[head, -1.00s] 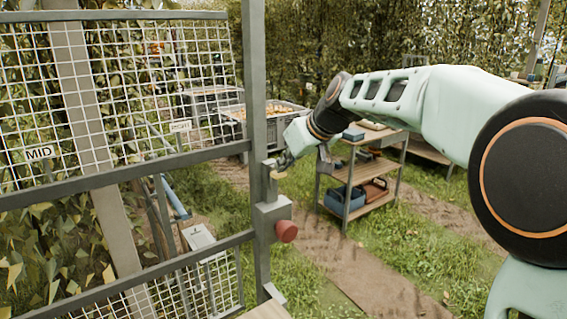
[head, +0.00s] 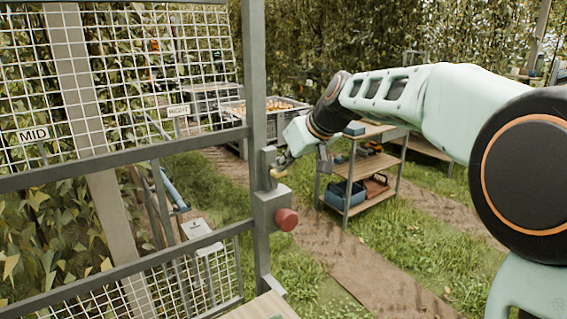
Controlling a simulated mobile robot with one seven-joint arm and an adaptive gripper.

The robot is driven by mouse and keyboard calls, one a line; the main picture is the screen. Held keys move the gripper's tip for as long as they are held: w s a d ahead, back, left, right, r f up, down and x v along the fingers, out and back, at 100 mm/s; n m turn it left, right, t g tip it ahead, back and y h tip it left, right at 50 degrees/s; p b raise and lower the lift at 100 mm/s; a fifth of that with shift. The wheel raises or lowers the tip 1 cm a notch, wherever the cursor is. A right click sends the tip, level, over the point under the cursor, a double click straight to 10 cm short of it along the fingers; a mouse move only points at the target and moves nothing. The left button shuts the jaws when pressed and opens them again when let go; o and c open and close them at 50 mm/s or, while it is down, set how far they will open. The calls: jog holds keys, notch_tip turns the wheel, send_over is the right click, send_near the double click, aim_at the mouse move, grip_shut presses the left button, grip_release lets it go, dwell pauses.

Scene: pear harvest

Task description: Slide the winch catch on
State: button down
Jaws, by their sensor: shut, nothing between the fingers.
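The grey winch housing (head: 273,209) with a round red knob (head: 287,219) is fixed on the upright metal post (head: 256,105). A narrow grey plate (head: 268,165) stands on the post just above it. My gripper (head: 282,168) reaches in from the right, shut, with its tips beside this plate, above the red knob. A small brass-coloured piece (head: 279,173) shows at the fingertips. I cannot tell whether it is the catch or part of my fingers, or whether the fingers touch it.
Wire mesh panels with a MID sign (head: 33,135) fill the left. A shelf cart (head: 365,165) with blue and brown boxes stands behind my gripper. Crates of fruit (head: 262,107) are farther back. A wooden board edge (head: 262,308) shows at bottom centre. Grass and a dirt path lie to the right.

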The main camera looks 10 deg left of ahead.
jog(key=w+a+r+v, duration=0.1)
jog(key=r+v, duration=0.1)
jog(key=v, duration=1)
jog(key=shift+r, duration=0.25)
jog(key=shift+w+d, duration=0.1)
